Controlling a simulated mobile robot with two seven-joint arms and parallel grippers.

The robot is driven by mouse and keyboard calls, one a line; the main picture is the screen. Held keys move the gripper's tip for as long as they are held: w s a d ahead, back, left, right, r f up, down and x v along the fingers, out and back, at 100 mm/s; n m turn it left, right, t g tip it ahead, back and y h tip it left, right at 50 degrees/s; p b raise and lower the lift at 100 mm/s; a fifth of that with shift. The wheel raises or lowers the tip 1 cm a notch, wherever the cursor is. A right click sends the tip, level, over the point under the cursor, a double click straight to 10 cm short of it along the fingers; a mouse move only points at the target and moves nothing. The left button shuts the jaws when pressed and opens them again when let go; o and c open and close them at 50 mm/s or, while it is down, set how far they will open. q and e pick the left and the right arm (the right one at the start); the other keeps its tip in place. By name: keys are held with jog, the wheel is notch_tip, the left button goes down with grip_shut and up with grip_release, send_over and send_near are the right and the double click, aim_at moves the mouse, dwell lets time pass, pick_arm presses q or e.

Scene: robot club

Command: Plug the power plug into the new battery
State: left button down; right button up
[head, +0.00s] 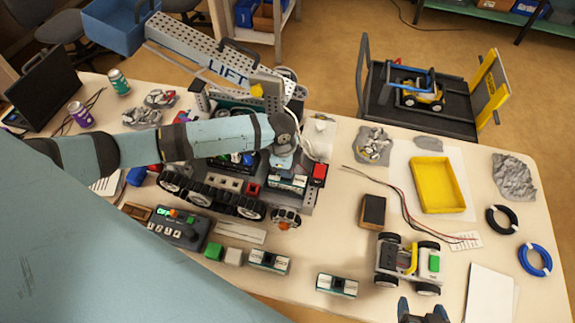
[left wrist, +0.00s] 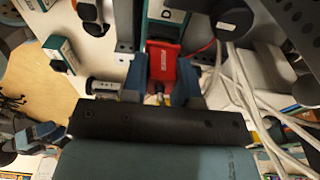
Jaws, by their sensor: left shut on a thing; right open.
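My left gripper (left wrist: 165,70) is shut on a red plug (left wrist: 168,72), whose lead runs back between the fingers. In the head view the left gripper (head: 283,163) is over the tracked robot, partly hidden by its own wrist. A white and teal battery (head: 287,182) sits in the robot just in front of the gripper. It also shows ahead of the plug in the left wrist view, with a letter D (left wrist: 168,12). I cannot tell whether plug and battery touch. My right gripper (head: 423,314) is open and empty at the bottom edge.
Two similar batteries (head: 268,261) (head: 337,285) lie on the table in front. White cables (left wrist: 235,85) run close by on the right. A small wheeled car (head: 408,262) stands near the right gripper.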

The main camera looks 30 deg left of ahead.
pick_arm(q)
jog(key=shift+f, duration=0.4)
dwell(0.9)
jog(key=c, duration=0.8)
grip_release()
jog(key=shift+r, duration=3)
jog(key=shift+s, duration=0.1)
